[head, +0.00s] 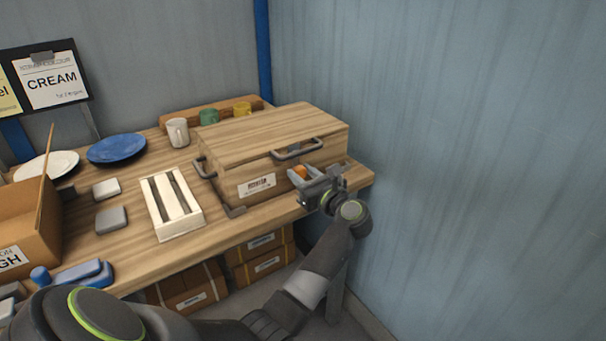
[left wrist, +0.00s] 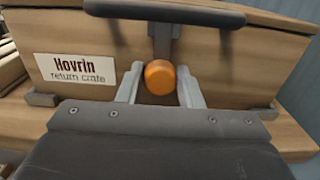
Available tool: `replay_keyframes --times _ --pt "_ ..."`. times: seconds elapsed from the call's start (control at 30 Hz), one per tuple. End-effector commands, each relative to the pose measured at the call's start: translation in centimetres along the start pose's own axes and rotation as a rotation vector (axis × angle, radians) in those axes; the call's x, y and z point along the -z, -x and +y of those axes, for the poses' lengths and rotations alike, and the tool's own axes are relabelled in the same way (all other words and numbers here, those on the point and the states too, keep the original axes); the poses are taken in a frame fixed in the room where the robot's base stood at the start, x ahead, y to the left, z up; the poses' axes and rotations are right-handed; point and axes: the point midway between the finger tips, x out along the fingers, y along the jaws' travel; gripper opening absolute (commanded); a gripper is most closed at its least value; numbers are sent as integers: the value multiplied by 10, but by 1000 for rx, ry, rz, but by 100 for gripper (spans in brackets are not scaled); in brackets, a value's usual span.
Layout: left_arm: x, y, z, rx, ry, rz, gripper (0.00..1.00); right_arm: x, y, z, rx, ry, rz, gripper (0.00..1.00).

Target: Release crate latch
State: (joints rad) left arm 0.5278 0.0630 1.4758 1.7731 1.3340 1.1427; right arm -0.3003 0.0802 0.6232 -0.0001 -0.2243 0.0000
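The wooden crate (head: 270,135) stands closed at the right of the bench, with a white label on its front. An orange latch knob (head: 300,172) is on that front, right of the label. It also shows in the left wrist view (left wrist: 159,77), below a dark upright strip (left wrist: 163,48). My left gripper (head: 311,182) is at the crate front. Its two fingers stand apart on either side of the knob, with a narrow gap on each side. My right gripper is not in view.
A grey bar handle (head: 298,150) juts out just above the knob. A white slotted rack (head: 172,207), a blue plate (head: 117,149) and mugs (head: 178,132) are to the left. A blue wall (head: 450,150) is close on the right.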

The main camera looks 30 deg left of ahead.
Motion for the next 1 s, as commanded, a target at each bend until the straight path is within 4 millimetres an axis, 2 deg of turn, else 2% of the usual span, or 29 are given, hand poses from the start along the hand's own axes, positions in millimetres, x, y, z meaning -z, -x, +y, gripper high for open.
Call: replay_keyframes --times 0.03,0.13,0.37,0.57,1.0 --pt "0 0 0 0 0 0 22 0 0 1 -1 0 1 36" --pt "0 0 0 1 0 0 10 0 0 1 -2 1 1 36" --pt "-1 0 0 1 -19 0 10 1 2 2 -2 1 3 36" --pt "-2 0 -1 1 -101 0 10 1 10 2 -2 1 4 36" --pt "-4 0 -2 1 -481 0 10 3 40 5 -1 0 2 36"
